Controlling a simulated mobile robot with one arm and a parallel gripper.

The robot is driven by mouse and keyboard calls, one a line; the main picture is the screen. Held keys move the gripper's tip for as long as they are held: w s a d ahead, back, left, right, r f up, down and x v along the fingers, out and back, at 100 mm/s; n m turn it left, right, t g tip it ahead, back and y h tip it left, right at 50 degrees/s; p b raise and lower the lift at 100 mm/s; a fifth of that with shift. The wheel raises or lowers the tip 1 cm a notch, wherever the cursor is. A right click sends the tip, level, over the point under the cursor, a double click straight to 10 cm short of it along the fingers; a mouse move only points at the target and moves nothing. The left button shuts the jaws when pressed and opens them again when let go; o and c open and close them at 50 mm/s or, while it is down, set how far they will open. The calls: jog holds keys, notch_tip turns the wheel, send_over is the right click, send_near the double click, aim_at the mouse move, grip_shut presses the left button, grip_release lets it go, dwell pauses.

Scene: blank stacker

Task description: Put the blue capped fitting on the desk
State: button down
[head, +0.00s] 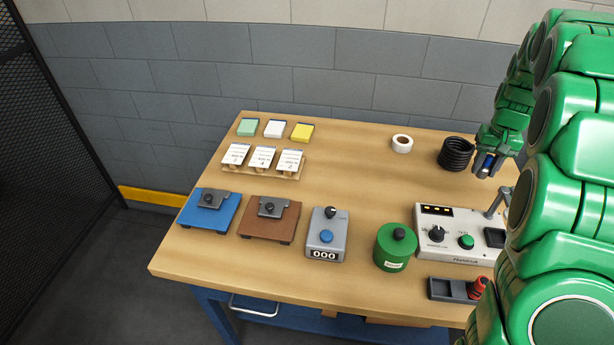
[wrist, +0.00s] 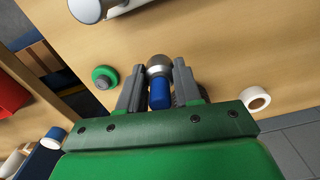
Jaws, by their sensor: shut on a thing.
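My gripper (head: 486,170) is above the right rear part of the wooden desk (head: 340,190), beside the black coil in the head view. It is shut on the blue capped fitting (wrist: 159,92), whose blue cap and silver metal end sit between the two grey fingers in the wrist view. Only a small blue part of the fitting (head: 489,160) shows in the head view. The desk surface (wrist: 215,45) lies beyond the fingers in the wrist view. The exact gap between fitting and desk is hard to judge.
A black coil (head: 456,154) and white tape roll (head: 402,143) stand at the back. A grey control box (head: 455,250), green canister (head: 394,262) and counter box (head: 327,250) stand nearer the front. The middle of the desk is clear.

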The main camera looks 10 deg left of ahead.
jog(key=s+a+r+n, duration=0.1)
jog(key=s+a+n, duration=0.2)
jog(key=a, duration=0.8)
jog(key=s+a+r+n, duration=0.1)
jog(key=s+a+n, duration=0.25)
jog(key=a, duration=0.85)
jog(key=s+a+r+n, duration=0.15)
jog(key=s+a, duration=0.25)
jog(key=a, duration=0.7)
jog(key=s+a+n, duration=0.5)
jog(key=s+a, duration=0.4)
jog(key=s, duration=0.4)
jog(key=s+a+n, duration=0.4)
jog(key=s+a, duration=0.4)
jog(key=s, duration=0.6)
send_near(223, 256)
jog(key=shift+s+d+f+n, duration=0.3)
jog(key=shift+s+d+f, duration=0.2)
jog(key=shift+d+f, duration=0.05)
jog(key=shift+w+a+f, duration=0.45)
jog(key=shift+a+f, duration=0.05)
jog(key=shift+f, duration=0.25)
jog(key=shift+a+f, duration=0.1)
jog(key=shift+f, duration=1.55)
jog(key=shift+f, duration=0.1)
